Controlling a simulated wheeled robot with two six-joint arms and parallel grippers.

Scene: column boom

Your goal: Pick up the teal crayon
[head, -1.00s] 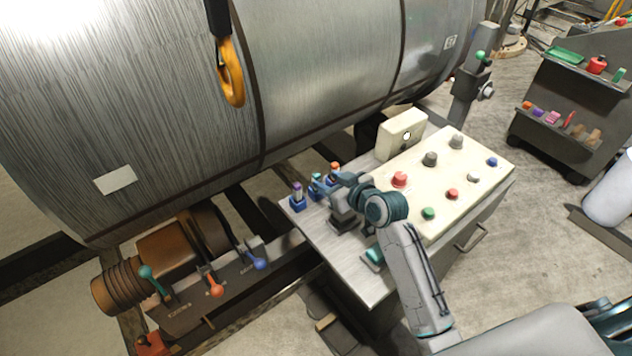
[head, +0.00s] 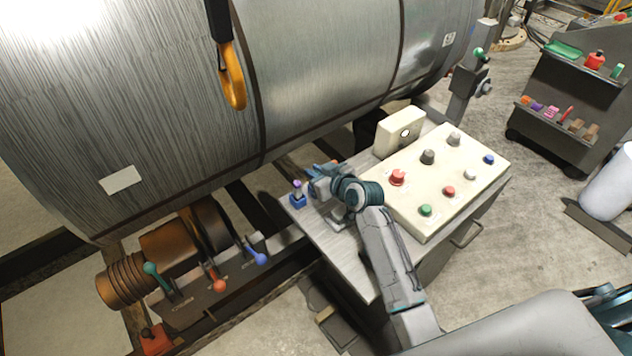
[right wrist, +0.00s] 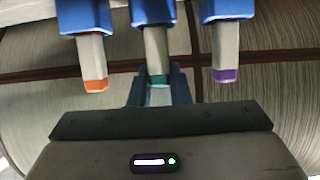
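The teal crayon (right wrist: 157,58) stands in a blue holder (right wrist: 152,12). It has a pale body and a teal end, and is the middle one of three in the right wrist view, which looks upside down. My right gripper (right wrist: 158,92) is open, with one finger showing on each side of the teal end. I cannot tell whether the fingers touch it. In the head view my right gripper (head: 316,180) is at the row of crayons and hides most of the teal one. My left gripper is not in view.
The orange crayon (right wrist: 93,62) and purple crayon (right wrist: 226,55) flank the teal one closely. A cream button panel (head: 440,180) stands on the cabinet right of my arm. A large metal drum (head: 330,70) is behind. An orange hook (head: 232,80) hangs at upper left.

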